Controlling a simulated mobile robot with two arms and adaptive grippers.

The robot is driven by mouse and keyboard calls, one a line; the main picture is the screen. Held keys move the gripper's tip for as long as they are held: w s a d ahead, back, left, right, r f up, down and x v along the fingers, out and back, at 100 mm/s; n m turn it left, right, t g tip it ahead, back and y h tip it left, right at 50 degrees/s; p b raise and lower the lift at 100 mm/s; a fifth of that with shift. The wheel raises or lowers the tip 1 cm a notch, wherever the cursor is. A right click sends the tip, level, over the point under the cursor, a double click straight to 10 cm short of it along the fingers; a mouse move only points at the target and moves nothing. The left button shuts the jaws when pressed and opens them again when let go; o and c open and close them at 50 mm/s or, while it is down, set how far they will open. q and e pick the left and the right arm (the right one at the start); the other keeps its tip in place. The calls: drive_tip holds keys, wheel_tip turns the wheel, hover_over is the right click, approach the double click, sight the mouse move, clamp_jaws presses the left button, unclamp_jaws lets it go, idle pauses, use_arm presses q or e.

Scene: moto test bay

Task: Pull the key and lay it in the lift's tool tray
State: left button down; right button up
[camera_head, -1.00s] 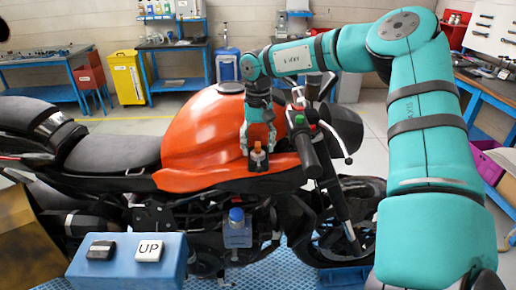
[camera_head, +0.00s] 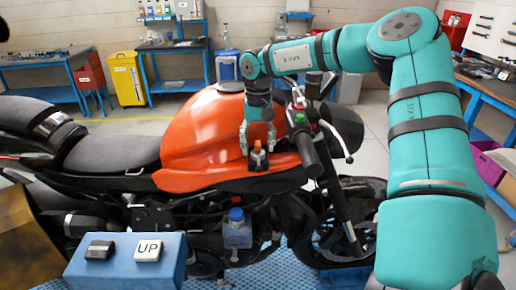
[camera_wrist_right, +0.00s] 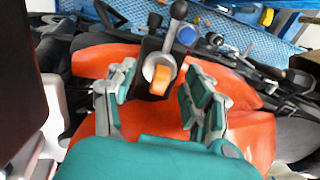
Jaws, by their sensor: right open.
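The key, with an orange head (camera_head: 257,146), stands in a dark mount beside the motorcycle's orange tank (camera_head: 205,130). In the right wrist view the orange key head (camera_wrist_right: 161,79) shows in front of a round metal collar. My right gripper (camera_head: 258,140) points down over the key with its fingers open. In the wrist view the right gripper (camera_wrist_right: 158,78) has one finger on each side of the key, with gaps visible. I cannot tell how deep the key sits. My left gripper is out of view. No tool tray can be clearly made out.
The handlebar grip (camera_head: 304,150) is close to the right of my gripper. A blue box (camera_head: 125,268) with a black button and an UP button stands at front left. A blue-capped bottle (camera_head: 237,232) is below the tank. The blue perforated lift deck (camera_head: 275,272) lies beneath.

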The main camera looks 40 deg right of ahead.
sight(258, 143)
clamp_jaws()
idle(0.3)
drive_tip(key=shift+r, duration=0.15)
drive_tip(key=shift+r+p, duration=1.85)
drive_tip(key=shift+r, duration=1.05)
